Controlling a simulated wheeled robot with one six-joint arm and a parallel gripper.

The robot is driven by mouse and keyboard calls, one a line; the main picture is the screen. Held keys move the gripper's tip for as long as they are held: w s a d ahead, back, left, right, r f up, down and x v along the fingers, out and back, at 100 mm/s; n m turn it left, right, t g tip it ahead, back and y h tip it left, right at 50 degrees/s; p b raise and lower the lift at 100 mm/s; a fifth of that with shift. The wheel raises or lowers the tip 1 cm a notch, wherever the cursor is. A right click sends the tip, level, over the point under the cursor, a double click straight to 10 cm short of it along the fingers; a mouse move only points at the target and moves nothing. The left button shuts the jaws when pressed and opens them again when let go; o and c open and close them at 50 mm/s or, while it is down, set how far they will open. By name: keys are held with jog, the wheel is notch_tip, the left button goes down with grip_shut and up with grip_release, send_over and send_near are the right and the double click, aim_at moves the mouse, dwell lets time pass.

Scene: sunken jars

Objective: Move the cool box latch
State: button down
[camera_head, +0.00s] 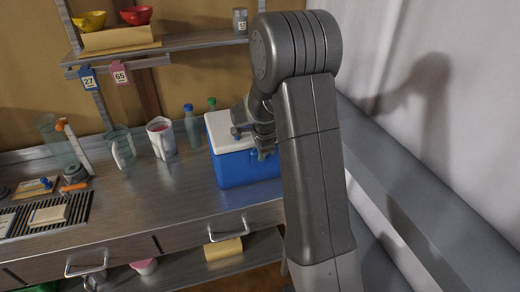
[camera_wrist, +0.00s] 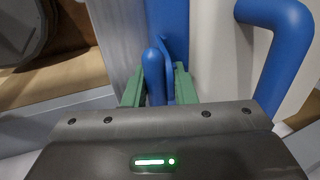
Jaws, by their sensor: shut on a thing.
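The cool box (camera_head: 233,170) stands on the metal worktop, with a blue body and a white lid (camera_head: 221,125). My gripper (camera_head: 265,155) is at its right front side, and my arm hides the box's right part. In the wrist view my gripper's green fingers (camera_wrist: 158,92) are shut on the blue latch (camera_wrist: 153,68), a small upright blue piece. The latch's lower end is hidden behind the gripper body. A thick blue handle (camera_wrist: 285,35) curves beside the pale lid at the right of the wrist view.
A blue-capped bottle (camera_head: 191,128), a green-capped bottle (camera_head: 212,104) and a white jug (camera_head: 160,138) stand left of and behind the box. A shelf (camera_head: 180,43) with bowls hangs above.

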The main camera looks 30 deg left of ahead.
dwell(0.3)
jog(key=c, duration=1.4)
grip_release()
jog(key=shift+r, duration=0.1)
